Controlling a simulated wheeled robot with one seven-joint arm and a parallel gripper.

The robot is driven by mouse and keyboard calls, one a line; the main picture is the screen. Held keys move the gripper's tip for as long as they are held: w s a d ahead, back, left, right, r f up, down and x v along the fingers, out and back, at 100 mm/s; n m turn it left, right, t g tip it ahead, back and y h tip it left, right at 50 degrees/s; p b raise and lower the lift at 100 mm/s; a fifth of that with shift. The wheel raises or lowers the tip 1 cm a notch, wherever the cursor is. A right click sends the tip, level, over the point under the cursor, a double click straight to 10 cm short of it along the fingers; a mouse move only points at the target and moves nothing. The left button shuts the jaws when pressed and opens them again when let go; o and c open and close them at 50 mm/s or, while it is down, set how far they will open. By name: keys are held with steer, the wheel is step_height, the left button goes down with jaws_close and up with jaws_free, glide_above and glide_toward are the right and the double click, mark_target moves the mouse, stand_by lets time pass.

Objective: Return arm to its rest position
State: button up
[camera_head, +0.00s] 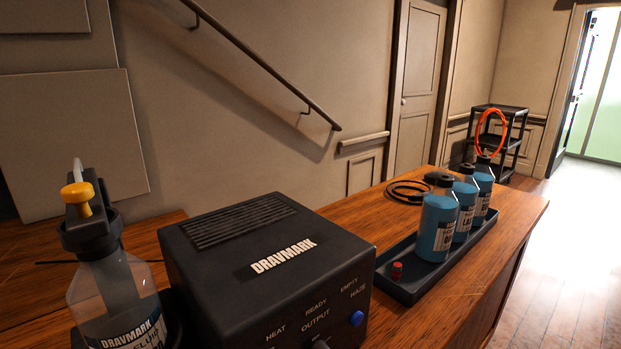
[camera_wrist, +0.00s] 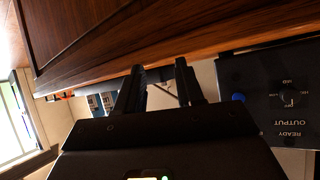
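My gripper (camera_wrist: 160,68) shows only in the wrist view, which looks upside down. Its two dark fingers stand apart with nothing between them, so it is open and empty. It is near the wooden desk (camera_wrist: 180,30), apart from the things on it. The black Dravmark machine (camera_head: 265,258) sits on the desk in the head view. Its front panel, with a knob and blue button, shows to the right of my fingers in the wrist view (camera_wrist: 270,85). My arm does not show in the head view.
A clear fluid bottle (camera_head: 118,290) with a yellow knob stands left of the machine. A coiled black cable (camera_head: 405,190) lies behind. Open floor (camera_head: 560,250) is at right.

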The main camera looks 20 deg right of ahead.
steer(key=s+a+h, duration=0.1)
steer(key=s+a, duration=0.6)
steer(key=s, duration=0.3)
steer(key=s+a+r+t, duration=0.1)
steer(key=s+a+r, duration=0.2)
steer(key=s, duration=0.2)
steer(key=s+a+r+n+t+y, duration=0.1)
steer(key=s+a+r+t, duration=0.1)
steer(key=s+r, duration=0.2)
steer(key=shift+s+a+r+y, duration=0.2)
steer(key=shift+s+a+y, duration=0.15)
steer(key=shift+s, duration=0.3)
